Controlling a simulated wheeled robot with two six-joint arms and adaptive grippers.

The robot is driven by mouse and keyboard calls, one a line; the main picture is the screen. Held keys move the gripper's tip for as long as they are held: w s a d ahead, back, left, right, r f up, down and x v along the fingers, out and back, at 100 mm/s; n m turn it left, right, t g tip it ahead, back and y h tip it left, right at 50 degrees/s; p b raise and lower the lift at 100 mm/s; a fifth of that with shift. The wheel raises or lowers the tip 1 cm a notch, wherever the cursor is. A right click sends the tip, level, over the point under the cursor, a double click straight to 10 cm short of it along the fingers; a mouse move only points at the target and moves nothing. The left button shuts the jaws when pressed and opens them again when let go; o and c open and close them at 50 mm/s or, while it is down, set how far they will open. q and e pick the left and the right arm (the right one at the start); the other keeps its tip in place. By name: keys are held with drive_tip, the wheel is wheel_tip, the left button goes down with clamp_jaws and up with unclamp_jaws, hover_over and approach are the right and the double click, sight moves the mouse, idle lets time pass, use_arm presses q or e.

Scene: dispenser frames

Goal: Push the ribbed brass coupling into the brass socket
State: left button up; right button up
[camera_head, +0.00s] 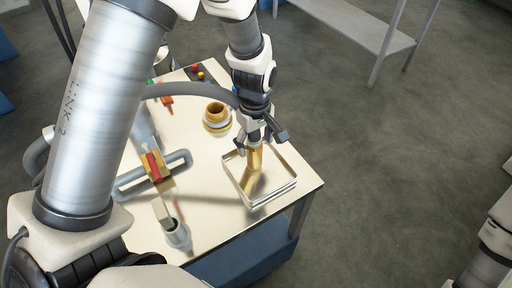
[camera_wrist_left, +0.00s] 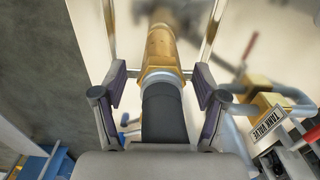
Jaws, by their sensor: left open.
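The ribbed brass coupling (camera_head: 254,160) is in the square metal tray (camera_head: 272,198), below my left gripper (camera_head: 260,139). In the left wrist view the coupling (camera_wrist_left: 158,52) points away between my two fingers, with a pale ring and a dark grey end nearer the wrist. The fingers are open, one on each side, with a visible gap to it. The brass socket (camera_head: 217,113) stands on the table behind and left of the tray, its round mouth facing up. My right gripper is out of view.
A thick grey hose (camera_head: 190,90) arches behind the socket. A brass valve with a red block (camera_head: 154,167) and a metal loop lie left of the tray. A grey cylinder (camera_head: 177,236) stands near the front. Red and yellow buttons (camera_head: 198,70) are at the back.

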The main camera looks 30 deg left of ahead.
use_arm(q)
drive_tip(key=shift+w+f, duration=0.1)
drive_tip(key=shift+f, duration=0.2)
drive_tip(key=shift+a, duration=0.1)
drive_tip(key=shift+c, duration=0.4)
drive_tip(key=shift+s+r, duration=0.1)
drive_tip(key=shift+s, duration=0.1)
drive_tip(key=c, duration=0.5)
clamp_jaws()
drive_tip(key=shift+w+r, duration=0.1)
drive_tip(key=shift+r, duration=0.05)
